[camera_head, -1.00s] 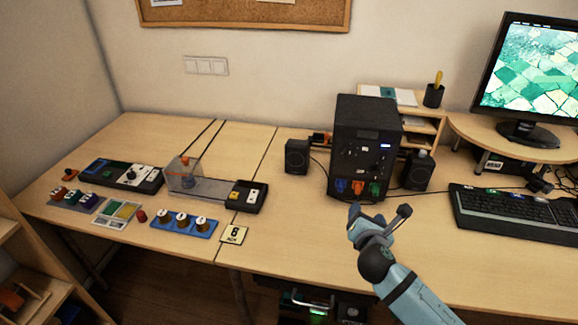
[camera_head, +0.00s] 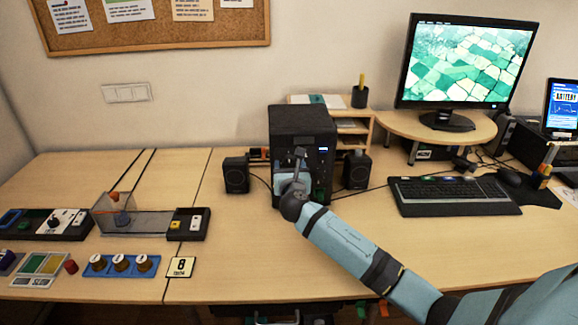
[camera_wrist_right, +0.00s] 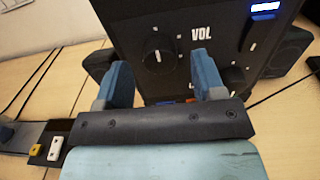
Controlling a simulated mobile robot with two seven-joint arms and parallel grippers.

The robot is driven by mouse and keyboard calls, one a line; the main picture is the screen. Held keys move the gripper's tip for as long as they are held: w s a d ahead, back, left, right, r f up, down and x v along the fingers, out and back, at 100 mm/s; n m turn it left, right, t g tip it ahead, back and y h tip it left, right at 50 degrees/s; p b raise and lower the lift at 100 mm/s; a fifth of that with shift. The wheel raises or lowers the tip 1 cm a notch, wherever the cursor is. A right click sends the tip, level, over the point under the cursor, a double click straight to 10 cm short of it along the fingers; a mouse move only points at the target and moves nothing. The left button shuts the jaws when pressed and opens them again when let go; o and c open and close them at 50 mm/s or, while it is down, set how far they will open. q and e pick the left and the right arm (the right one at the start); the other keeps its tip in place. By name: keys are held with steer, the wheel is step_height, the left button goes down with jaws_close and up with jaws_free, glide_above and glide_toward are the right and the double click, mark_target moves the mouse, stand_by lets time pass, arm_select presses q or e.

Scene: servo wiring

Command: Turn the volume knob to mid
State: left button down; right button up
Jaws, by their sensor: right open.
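The black box (camera_head: 302,122) stands upright on the desk between two small speakers. In the head view, my right gripper (camera_head: 290,172) covers part of the box front and hides the knob. My left gripper is not in view.
Speakers stand left (camera_head: 236,175) and right (camera_head: 357,170) of the box. A keyboard (camera_head: 455,194) lies to the right, below a monitor (camera_head: 466,62). A blue strip with dials (camera_head: 122,265) and small panels lie to the left. The desk front before the box is mostly clear.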

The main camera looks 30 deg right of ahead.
steer(key=shift+x, duration=0.95)
steer(key=shift+c, duration=0.2)
steer(key=c, duration=0.9)
steer(key=shift+o, duration=0.2)
